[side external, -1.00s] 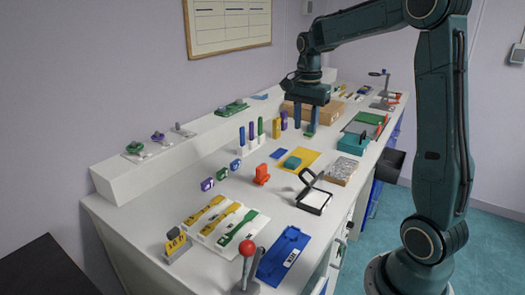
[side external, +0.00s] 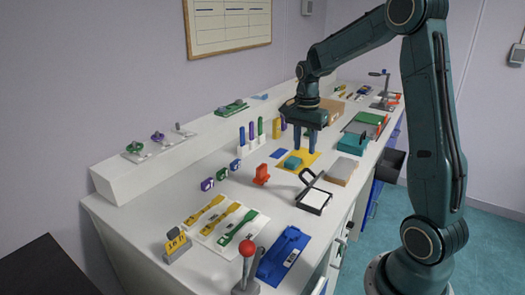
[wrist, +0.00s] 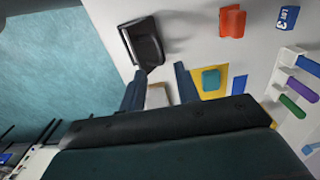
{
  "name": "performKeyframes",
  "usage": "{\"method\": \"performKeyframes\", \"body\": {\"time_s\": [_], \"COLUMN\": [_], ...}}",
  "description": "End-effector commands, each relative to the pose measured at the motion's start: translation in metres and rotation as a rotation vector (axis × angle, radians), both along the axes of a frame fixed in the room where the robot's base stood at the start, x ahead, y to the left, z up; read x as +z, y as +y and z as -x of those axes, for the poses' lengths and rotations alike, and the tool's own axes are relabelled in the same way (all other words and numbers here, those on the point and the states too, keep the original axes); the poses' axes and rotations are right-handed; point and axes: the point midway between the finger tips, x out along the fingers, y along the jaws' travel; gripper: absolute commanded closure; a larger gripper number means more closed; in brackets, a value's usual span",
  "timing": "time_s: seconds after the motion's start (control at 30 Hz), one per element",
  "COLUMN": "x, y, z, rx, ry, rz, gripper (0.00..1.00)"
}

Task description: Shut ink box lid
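The ink box is a small black box (side external: 313,200) with a pale inside, on the white bench near its front edge. Its dark lid (side external: 309,178) stands raised and tilted open at the far side. In the wrist view the dark box (wrist: 145,42) shows at the upper middle, just beyond the fingertips. My gripper (side external: 305,150) points down above the bench, behind the ink box in the side view and apart from it. In the wrist view my gripper (wrist: 161,72) has its two fingers spread with nothing held between them.
A flat tan-topped block (side external: 341,172) lies right of the ink box. A teal block (side external: 292,163) sits on a yellow sheet (side external: 308,157) near the gripper. A red object (side external: 262,175) stands left of the box. Bench is clear just in front of it.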

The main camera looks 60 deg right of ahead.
Motion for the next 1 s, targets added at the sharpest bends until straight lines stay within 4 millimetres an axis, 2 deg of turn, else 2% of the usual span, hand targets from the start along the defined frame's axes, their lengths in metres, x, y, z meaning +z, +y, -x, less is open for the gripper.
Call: {"method": "performKeyframes", "body": {"time_s": [0.2, 0.5, 0.93, 1.0], "x": [-0.035, -0.067, -0.074, -0.074], "y": [0.000, 0.000, 0.000, 0.000], "z": [0.001, 0.002, 0.002, 0.002], "rx": [0.000, 0.000, 0.000, 0.000], "ry": [0.004, 0.003, 0.001, 0.001], "rz": [-0.003, -0.002, -0.001, -0.001], "gripper": [0.68, 0.68, 0.68, 0.80]}}
